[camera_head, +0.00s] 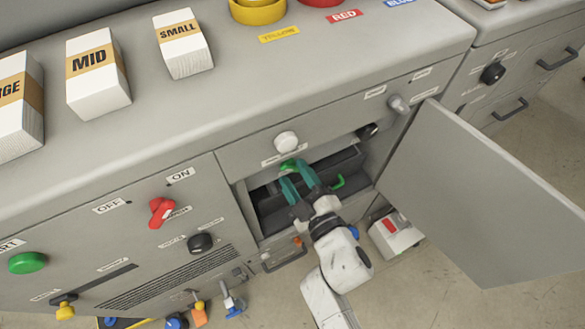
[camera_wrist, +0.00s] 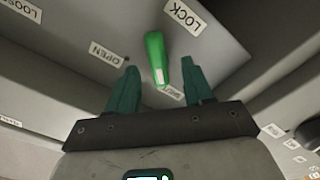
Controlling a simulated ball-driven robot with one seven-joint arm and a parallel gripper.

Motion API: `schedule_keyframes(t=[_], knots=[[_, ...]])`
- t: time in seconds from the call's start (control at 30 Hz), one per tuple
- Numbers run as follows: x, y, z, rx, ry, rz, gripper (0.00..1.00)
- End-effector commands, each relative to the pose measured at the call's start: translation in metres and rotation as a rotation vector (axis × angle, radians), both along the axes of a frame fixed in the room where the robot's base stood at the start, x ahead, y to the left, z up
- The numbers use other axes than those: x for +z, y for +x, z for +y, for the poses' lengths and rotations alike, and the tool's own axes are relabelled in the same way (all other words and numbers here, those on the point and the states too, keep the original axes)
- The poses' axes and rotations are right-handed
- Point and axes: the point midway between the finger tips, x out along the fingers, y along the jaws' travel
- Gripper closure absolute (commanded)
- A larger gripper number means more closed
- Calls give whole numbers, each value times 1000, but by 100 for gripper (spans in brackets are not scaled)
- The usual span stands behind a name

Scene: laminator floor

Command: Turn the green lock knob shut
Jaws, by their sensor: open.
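The green lock knob (camera_wrist: 153,50) is a long grip on a grey panel in the wrist view, beside a LOCK label (camera_wrist: 184,16). Its white-marked end points down the picture, between an OPEN label (camera_wrist: 106,54) and a small label (camera_wrist: 173,93) hard to read. My gripper (camera_wrist: 160,66) is open, with one teal finger on each side of the knob's lower end; I cannot tell whether they touch it. In the head view, my gripper (camera_head: 297,180) reaches into the open compartment, and the green knob (camera_head: 288,165) shows partly behind the fingertips.
The open cabinet door (camera_head: 480,190) stands to the right of my arm. A green hook-like handle (camera_head: 337,182) is inside the compartment, right of my fingers. A white knob (camera_head: 286,141) sits above the opening. A white and red box (camera_head: 396,236) stands below the door.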

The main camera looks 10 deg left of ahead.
Motion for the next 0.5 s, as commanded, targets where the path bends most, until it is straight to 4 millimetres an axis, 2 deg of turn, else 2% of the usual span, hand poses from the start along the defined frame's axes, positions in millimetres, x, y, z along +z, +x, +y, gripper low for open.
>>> schedule_keyframes(t=[0.1, 0.3, 0.5], knots=[[0, -22, -14, 0, -1, 3, 49], [-1, -51, -35, 1, -1, 2, 49], [0, -69, -46, 1, 0, 1, 49]])
